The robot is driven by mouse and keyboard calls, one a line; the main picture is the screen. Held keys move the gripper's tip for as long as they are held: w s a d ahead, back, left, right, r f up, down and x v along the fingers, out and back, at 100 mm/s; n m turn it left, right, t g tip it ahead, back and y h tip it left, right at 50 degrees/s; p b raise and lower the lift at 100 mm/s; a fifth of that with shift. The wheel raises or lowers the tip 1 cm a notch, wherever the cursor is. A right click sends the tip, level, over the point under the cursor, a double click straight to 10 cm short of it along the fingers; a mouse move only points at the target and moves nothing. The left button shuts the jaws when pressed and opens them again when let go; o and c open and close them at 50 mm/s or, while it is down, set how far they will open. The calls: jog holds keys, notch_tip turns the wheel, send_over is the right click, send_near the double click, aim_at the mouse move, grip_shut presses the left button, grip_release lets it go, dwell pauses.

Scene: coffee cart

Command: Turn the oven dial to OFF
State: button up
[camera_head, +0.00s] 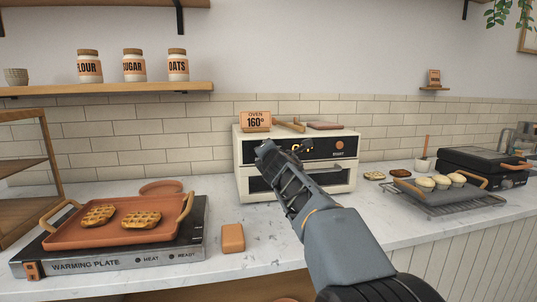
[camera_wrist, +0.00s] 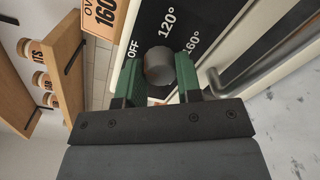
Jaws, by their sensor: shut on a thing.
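The oven (camera_head: 248,181) is a cream box with a black front panel, standing on the counter against the tiled wall. In the head view my arm reaches across its front and my gripper (camera_head: 271,150) is at the panel, covering the dial there. In the wrist view the grey round dial (camera_wrist: 160,66) sits between the green fingers of my gripper (camera_wrist: 160,78), which are shut on it. The marks OFF (camera_wrist: 132,49), 120° (camera_wrist: 167,22) and 160° (camera_wrist: 191,39) show around the dial. Which mark the dial points to cannot be told.
An oven sign (camera_head: 256,121) reading 160° stands on top of the oven. The oven door handle (camera_wrist: 265,70) runs close to my gripper. A warming plate (camera_head: 110,262) with a tray of waffles is at left. A rack (camera_head: 450,208) with muffins is at right.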

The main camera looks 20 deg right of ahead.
jog(key=o, duration=0.9)
jog(key=shift+o, duration=0.2)
jog(key=p+v, duration=0.1)
jog(key=v, duration=1.2)
jog(key=shift+s, duration=0.35)
jog(key=shift+a, duration=0.15)
